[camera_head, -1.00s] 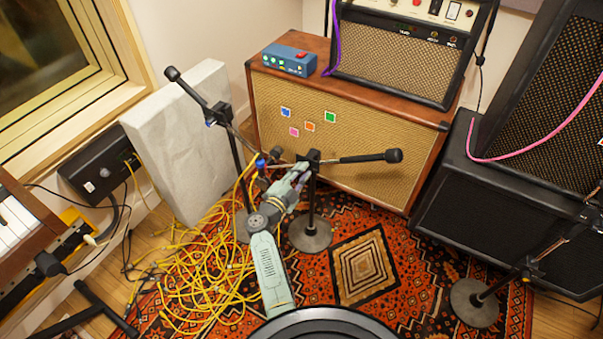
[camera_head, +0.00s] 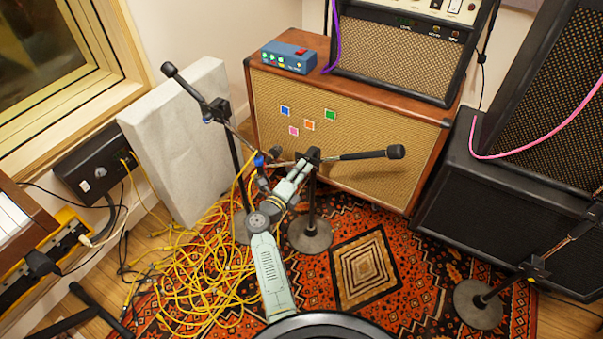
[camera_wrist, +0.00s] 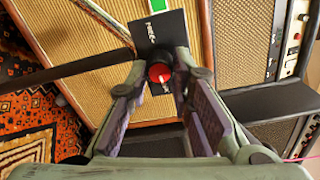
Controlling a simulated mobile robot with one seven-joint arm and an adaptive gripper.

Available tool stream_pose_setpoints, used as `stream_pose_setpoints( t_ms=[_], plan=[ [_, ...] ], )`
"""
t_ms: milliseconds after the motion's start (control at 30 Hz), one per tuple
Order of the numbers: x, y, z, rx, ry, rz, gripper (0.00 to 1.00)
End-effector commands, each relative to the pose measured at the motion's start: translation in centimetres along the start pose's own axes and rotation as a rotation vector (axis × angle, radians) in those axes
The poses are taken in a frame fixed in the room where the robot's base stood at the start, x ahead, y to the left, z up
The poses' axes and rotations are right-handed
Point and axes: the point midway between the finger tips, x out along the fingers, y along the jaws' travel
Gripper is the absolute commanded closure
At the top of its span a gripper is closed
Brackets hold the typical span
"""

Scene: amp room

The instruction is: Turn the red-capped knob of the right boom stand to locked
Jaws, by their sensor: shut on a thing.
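The red-capped knob (camera_wrist: 160,73) sits at the clamp of a boom stand, on a dark plate (camera_wrist: 158,30) marked "FREE" at its upper part. Lower lettering is mostly hidden by the knob. A small pale mark shows on the red cap. My gripper (camera_wrist: 160,82) is shut on the knob, a finger on each side. In the head view, the boom stand (camera_head: 311,205) stands on the rug with its boom (camera_head: 362,155) pointing right. My arm reaches its clamp and hides the knob there.
Another boom stand with a blue knob (camera_head: 208,117) stands close on the left. A third stand (camera_head: 478,303) is at lower right. Yellow cables (camera_head: 205,275) lie tangled on the rug. An amplifier cabinet (camera_head: 350,125) stands close behind the held stand. Patterned rug is clear right of it.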

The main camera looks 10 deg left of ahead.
Motion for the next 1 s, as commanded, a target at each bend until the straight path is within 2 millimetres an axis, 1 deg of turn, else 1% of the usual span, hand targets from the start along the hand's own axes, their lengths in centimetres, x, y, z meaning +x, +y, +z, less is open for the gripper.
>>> stream_pose_setpoints(
  t_ms=[300,700,733,1000],
  plan=[
    [-0.03,0.08,-0.03,0.073,-0.002,0.001,1.0],
    [-0.04,0.07,-0.01,0.079,-0.002,0.001,1.0],
    [-0.04,0.06,-0.01,0.079,-0.002,0.001,0.79],
    [-0.02,0.05,-0.01,0.078,-0.002,0.001,0.61]
  ],
)
